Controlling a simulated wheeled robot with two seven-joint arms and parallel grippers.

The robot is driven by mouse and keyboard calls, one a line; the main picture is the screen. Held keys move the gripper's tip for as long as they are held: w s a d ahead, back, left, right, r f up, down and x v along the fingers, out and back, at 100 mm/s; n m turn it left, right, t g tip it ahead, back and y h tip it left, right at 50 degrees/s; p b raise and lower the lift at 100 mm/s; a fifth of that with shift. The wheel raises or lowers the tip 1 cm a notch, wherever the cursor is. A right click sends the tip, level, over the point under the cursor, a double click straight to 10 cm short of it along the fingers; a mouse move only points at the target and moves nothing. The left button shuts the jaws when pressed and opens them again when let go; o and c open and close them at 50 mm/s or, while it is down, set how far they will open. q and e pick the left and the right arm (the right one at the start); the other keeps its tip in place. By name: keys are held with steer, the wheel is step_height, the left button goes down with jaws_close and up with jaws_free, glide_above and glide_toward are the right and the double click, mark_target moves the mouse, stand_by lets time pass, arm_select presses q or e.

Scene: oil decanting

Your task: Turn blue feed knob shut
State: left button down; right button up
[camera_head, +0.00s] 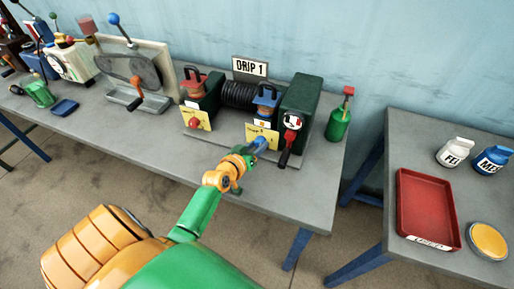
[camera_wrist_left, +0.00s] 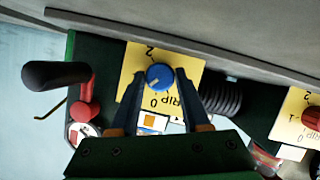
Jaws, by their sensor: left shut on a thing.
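The blue feed knob (camera_wrist_left: 159,77) sits on a yellow dial plate (camera_wrist_left: 133,66) marked with 0 and 2. In the left wrist view this plate appears upside down. My left gripper (camera_wrist_left: 159,76) has one finger on each side of the blue knob and is shut on it. Which way the knob's pointer faces is too small to tell surely. My right gripper is not in view.
A red knob (camera_head: 194,122) sits on another yellow plate to the left. A black-handled red lever (camera_head: 287,150) is close to the right of my gripper. A green oil can (camera_head: 338,124) stands at the bench's right end. A red tray (camera_head: 427,208) lies on the side table.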

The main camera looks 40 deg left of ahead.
arm_select(q)
steer(key=n+h+b, duration=0.1)
steer(key=b, duration=0.1)
steer(key=n+t+h+b, duration=0.1)
steer(key=n+b, duration=0.1)
steer(key=b, duration=0.1)
steer(key=shift+a+f+n, duration=0.15)
steer(key=shift+f+n, duration=0.15)
steer(key=shift+f, duration=0.1)
steer(key=shift+r+n+t+h+b, duration=0.1)
steer(key=shift+n+t+h+b, duration=0.25)
steer(key=shift+n+b, duration=0.45)
steer(key=shift+r+b, duration=0.1)
steer(key=shift+b, duration=0.4)
steer(key=shift+r, duration=0.1)
steer(key=shift+c, duration=1.9)
jaws_free()
